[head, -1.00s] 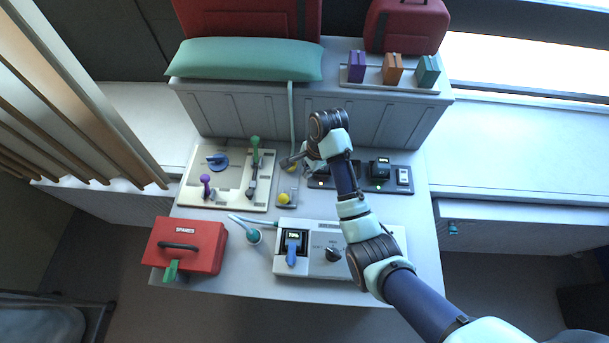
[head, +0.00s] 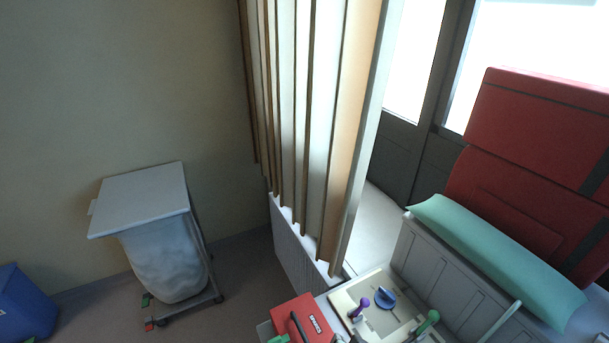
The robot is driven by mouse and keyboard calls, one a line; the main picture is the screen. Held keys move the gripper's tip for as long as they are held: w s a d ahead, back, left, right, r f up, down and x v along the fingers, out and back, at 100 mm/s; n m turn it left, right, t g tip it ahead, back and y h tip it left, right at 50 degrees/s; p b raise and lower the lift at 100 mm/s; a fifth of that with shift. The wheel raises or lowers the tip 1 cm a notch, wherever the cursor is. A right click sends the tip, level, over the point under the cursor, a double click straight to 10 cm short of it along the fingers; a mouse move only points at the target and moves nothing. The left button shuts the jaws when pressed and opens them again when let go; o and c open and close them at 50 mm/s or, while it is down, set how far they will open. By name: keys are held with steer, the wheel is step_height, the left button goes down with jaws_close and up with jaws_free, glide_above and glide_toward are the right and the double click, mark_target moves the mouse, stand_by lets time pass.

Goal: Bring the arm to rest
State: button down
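My arm and my gripper are out of the head view now, so the gripper's state does not show. Part of the worktop is in the lower right corner. A beige panel (head: 373,331) there carries a blue knob (head: 385,298), a purple-tipped lever (head: 360,307) and a green-tipped lever (head: 428,322). A red spares box (head: 316,322) with a dark handle stands to the left of the panel, cut off by the bottom edge.
A teal cushion (head: 500,262) lies on a grey ledge, with a red padded case (head: 530,150) behind it. A slatted screen (head: 318,130) rises behind the worktop's left end. A lidded bag stand (head: 145,200) and a blue bin (head: 22,303) stand on the left floor.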

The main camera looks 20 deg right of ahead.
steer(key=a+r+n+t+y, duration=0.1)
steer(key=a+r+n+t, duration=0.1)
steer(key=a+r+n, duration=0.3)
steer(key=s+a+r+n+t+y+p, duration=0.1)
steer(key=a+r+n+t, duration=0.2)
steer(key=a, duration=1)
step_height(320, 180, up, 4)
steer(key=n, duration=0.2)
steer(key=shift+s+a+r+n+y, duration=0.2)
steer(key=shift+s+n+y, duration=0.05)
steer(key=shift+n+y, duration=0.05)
